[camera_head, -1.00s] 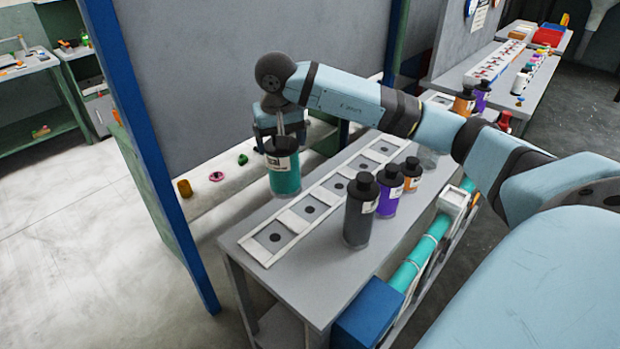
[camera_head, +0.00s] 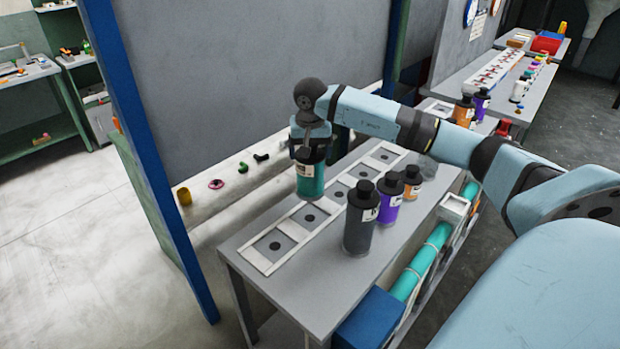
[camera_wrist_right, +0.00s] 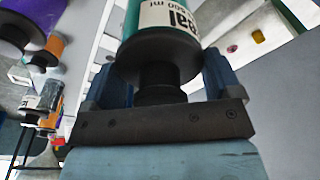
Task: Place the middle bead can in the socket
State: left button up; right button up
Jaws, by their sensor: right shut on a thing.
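My right gripper (camera_head: 312,150) is shut on the black neck of a teal can (camera_head: 311,183) with a white label. It holds the can upright over the rack. In the right wrist view the teal can (camera_wrist_right: 165,45) sits between the two blue fingers (camera_wrist_right: 160,85). The white-framed rack (camera_head: 262,262) has a row of square sockets with dark round centres. The can hides part of the row. A dark grey can (camera_head: 360,225), a purple can (camera_head: 389,200) and an orange can (camera_head: 412,182) stand beside the rack. My left gripper is not in view.
The grey table (camera_head: 300,285) has a blue box (camera_head: 370,320) and a teal tube (camera_head: 425,262) along its near side. A grey panel with a blue post (camera_head: 150,170) stands behind. Small parts, including a pink ring (camera_head: 215,184), lie on a ledge beyond.

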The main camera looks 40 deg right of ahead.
aim_at(310, 180)
notch_tip(310, 180, down, 9)
jog(key=shift+a+f+p, duration=0.1)
jog(key=shift+p, duration=0.65)
jog(key=shift+f, duration=0.3)
jog(key=o, duration=1)
jog(key=shift+f, duration=0.1)
jog(key=shift+o, duration=1.3)
jog(key=shift+r, duration=0.2)
jog(key=r+b, duration=0.1)
jog(key=r, duration=0.3)
jog(key=s+r, duration=0.1)
jog(key=r, duration=0.3)
jog(key=a+r+b, duration=0.1)
jog(key=r, duration=0.3)
jog(key=shift+s+b, duration=0.2)
jog(key=shift+b, duration=0.15)
